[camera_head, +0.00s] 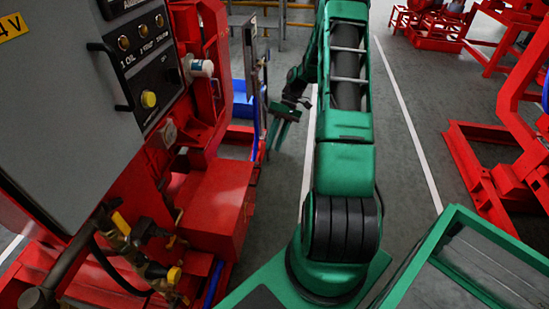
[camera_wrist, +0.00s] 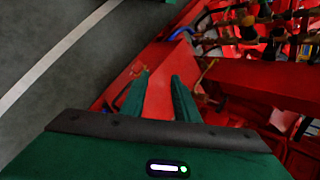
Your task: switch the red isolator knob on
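I cannot make out the red isolator knob in either view. A grey control panel (camera_head: 70,105) with a black instrument strip stands at the left in the head view. The strip carries round indicators and a yellow button (camera_head: 148,99). My gripper (camera_head: 276,142) hangs to the right of the red pumpset frame, pointing down and apart from the panel. In the wrist view, the two green fingers of my gripper (camera_wrist: 161,78) stand apart with nothing held between them. Beyond them is a red flat-topped surface (camera_wrist: 165,65).
A red box (camera_head: 217,205) and pipework with yellow-handled valves (camera_head: 140,248) sit low on the pumpset. A thin upright post (camera_head: 250,75) stands close to my gripper. Open grey floor (camera_head: 405,150) lies to the right, with red machinery (camera_head: 490,175) beyond.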

